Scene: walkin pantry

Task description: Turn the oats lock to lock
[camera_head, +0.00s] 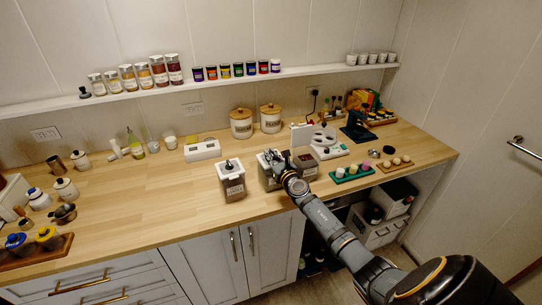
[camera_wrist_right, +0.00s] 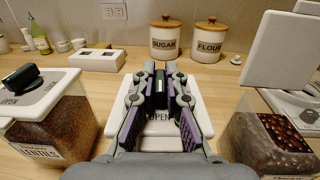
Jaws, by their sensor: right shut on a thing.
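Three clear canisters with white lids stand in a row at the counter's front. The middle one, taken as the oats canister (camera_head: 266,181), is mostly behind my right gripper, and its label is hidden. Its white lid (camera_wrist_right: 193,112) shows in the right wrist view with the word OPEN on its near side. My right gripper (camera_head: 274,160) is over this lid, with its fingers shut on the black lock knob (camera_wrist_right: 159,86). My left gripper is not in view.
A lentils canister (camera_head: 232,186) stands close on the left, and a canister of dark beans (camera_wrist_right: 275,138) close on the right. Sugar (camera_head: 241,123) and flour (camera_head: 270,118) jars stand behind.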

